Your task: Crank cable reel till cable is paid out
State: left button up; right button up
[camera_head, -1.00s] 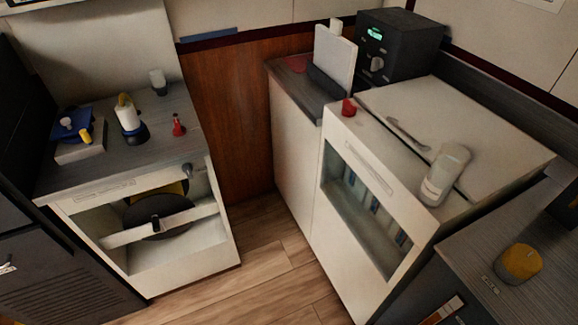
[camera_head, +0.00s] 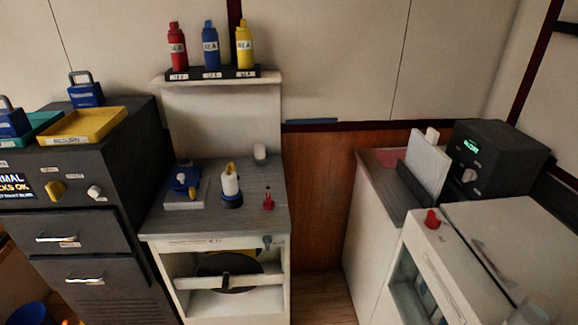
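The cable reel looks to be the dark disc (camera_head: 229,272) inside the open front of the white cabinet at the centre left. A pale bar (camera_head: 215,283) crosses in front of it, and a yellow part shows behind it. A small grey knob or crank (camera_head: 267,241) sits at the upper right of the cabinet front. I cannot tell whether any cable is paid out. Neither of my grippers is in view.
Red, blue and yellow bottles (camera_head: 245,47) stand on a shelf above. A dark drawer cabinet (camera_head: 75,215) stands left, a white unit (camera_head: 455,262) right. Wooden floor lies between.

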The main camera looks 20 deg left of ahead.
aim_at(225, 263)
jog(key=u, duration=1.35)
